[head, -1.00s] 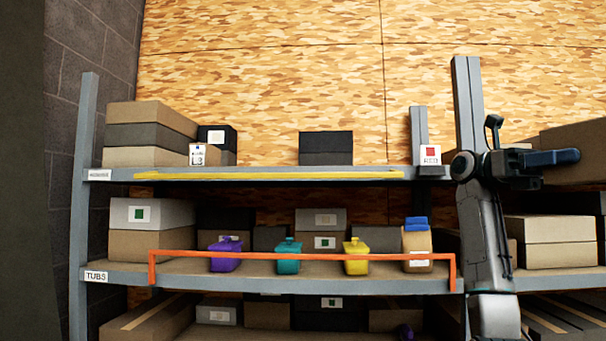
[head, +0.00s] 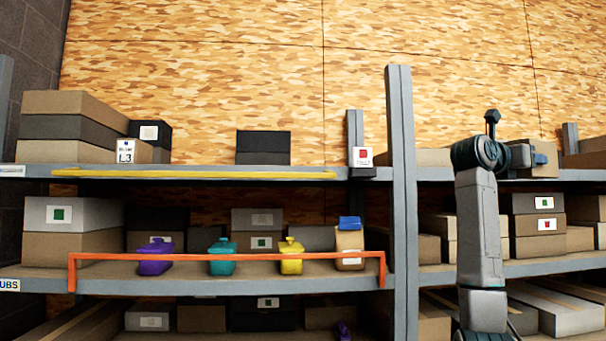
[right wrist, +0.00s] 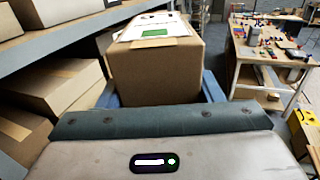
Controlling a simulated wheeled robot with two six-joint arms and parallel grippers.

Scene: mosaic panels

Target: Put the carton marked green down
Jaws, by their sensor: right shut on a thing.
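In the right wrist view a brown carton (right wrist: 155,70) with a white label bearing a green mark on top sits between the blue fingers of my right gripper (right wrist: 160,98), which is shut on it. In the head view my right gripper (head: 540,159) is raised at the right, in front of the right shelf bay near upper-shelf height. A brown box face (head: 549,147) beside its blue finger appears to be the held carton, mostly hidden. No support shows directly under the carton. My left gripper is not in view.
A grey shelf post (head: 402,200) stands left of my right arm. An orange rail (head: 225,257) fronts purple, teal and yellow tubs. A yellow strip (head: 195,174) edges the upper shelf, with bare board around a dark box (head: 263,147). A cluttered workbench (right wrist: 265,50) stands at right.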

